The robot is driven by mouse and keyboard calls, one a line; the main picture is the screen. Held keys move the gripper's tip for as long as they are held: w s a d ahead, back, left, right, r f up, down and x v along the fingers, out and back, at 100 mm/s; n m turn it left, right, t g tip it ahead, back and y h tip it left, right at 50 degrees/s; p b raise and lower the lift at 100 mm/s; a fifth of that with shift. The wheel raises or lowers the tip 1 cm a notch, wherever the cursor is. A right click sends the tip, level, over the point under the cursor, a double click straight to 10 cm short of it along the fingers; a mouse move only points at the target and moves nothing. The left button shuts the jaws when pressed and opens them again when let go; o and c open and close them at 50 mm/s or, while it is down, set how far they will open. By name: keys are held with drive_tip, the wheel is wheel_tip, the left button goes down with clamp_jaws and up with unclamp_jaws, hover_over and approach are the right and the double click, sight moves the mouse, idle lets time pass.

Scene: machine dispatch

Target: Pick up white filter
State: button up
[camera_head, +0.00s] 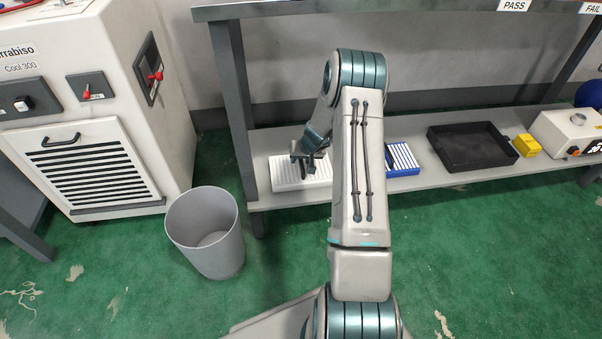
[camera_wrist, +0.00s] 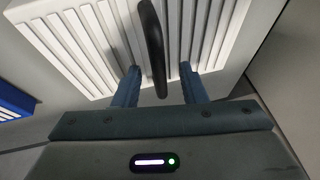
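The white filter (camera_head: 289,179), a ribbed panel, lies on the lower shelf at the left end. In the wrist view the white filter (camera_wrist: 222,48) fills the upper part, with a dark curved handle (camera_wrist: 153,45) standing up from it. My gripper (camera_head: 307,160) is over the filter in the head view. In the wrist view my gripper's two fingers (camera_wrist: 157,82) stand apart, one on each side of the handle, with a gap on both sides. The gripper is open. My arm hides part of the shelf to the right of the filter.
A blue-framed filter (camera_head: 402,160) lies right of the white one, partly behind my arm. Further right on the shelf (camera_head: 455,178) are a black tray (camera_head: 458,164), a yellow block (camera_head: 527,146) and a white device (camera_head: 566,132). A grey bin (camera_head: 207,233) stands before a white machine (camera_head: 88,112).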

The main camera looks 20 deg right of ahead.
drive_tip(key=shift+r, duration=0.1)
clamp_jaws()
